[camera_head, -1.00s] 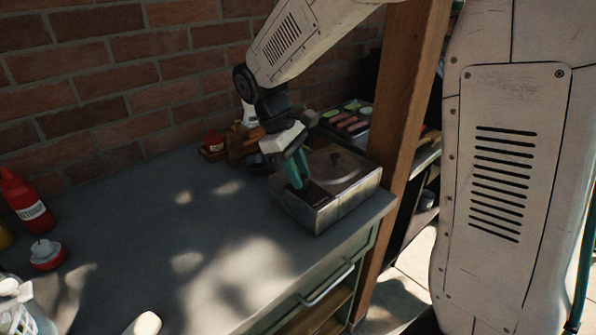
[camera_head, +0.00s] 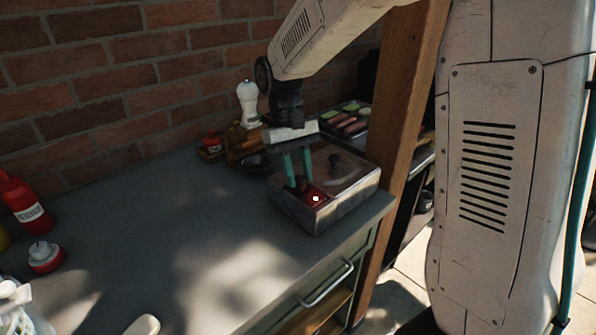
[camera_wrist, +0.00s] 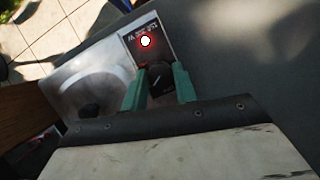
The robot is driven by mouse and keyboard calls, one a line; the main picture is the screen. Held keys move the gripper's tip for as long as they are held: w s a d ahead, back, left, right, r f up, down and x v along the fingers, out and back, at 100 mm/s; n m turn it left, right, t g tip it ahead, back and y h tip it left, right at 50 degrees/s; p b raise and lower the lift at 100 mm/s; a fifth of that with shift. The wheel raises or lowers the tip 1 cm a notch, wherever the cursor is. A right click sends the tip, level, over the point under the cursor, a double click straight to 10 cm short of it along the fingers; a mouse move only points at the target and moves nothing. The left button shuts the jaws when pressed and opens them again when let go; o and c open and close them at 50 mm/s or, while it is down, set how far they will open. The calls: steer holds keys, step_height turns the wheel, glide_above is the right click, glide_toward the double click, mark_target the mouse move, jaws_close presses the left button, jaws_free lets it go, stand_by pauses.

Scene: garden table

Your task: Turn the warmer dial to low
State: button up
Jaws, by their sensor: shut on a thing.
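The warmer (camera_head: 325,215) is a metal box on the grey counter, near its right end by the wooden post. Its round lid with a dark knob shows in the wrist view (camera_wrist: 95,92). The dark panel at its side carries a black dial (camera_wrist: 160,84) and a lit indicator (camera_wrist: 145,41) with a red glow, which also shows in the head view (camera_head: 316,198). My gripper (camera_wrist: 158,82) points down with its teal fingers on either side of the dial, shut on it. The dial's exact setting is too small to read.
A red bottle (camera_head: 24,205) and a red-and-white pot (camera_head: 45,257) stand at the left. A white pepper mill (camera_head: 248,104) and a small dark bowl (camera_head: 255,163) are behind the warmer. The wooden post (camera_head: 402,150) rises close at its right. The middle counter is clear.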

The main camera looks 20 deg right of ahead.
stand_by(0.4)
steer(key=o, duration=1)
steer(key=v, duration=0.7)
steer(key=shift+w+r, duration=0.1)
steer(key=shift+r, duration=0.3)
